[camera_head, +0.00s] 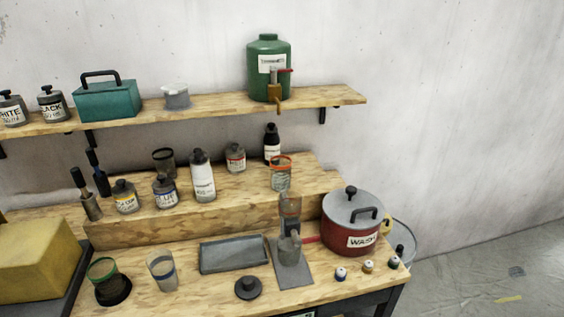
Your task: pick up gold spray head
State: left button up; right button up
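A small spray head with a gold-brown top (368,266) stands on the front right of the wooden workbench (215,284). It is the middle one of three small pieces in a row. A white-topped one (341,273) stands to its left and a dark bluish one (394,262) to its right. The gold one looks upright and apart from the others. Neither of my grippers is in view.
A red pot labelled WASH (343,240) stands just behind the spray heads. A grey stand with a cup (289,250) is to their left. A grey tray (234,254) and dark lid (248,288) lie further left. Bottles line the raised step (225,207).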

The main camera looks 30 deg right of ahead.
aim_at(368, 267)
jog(key=z, duration=1.5)
jog(key=i+l, duration=0.15)
jog(key=l, duration=0.15)
jog(key=i+l, duration=0.1)
jog(key=l, duration=0.25)
jog(key=i+l, duration=0.15)
jog(key=l, duration=0.15)
jog(key=i+l, duration=0.1)
jog(key=l, duration=0.2)
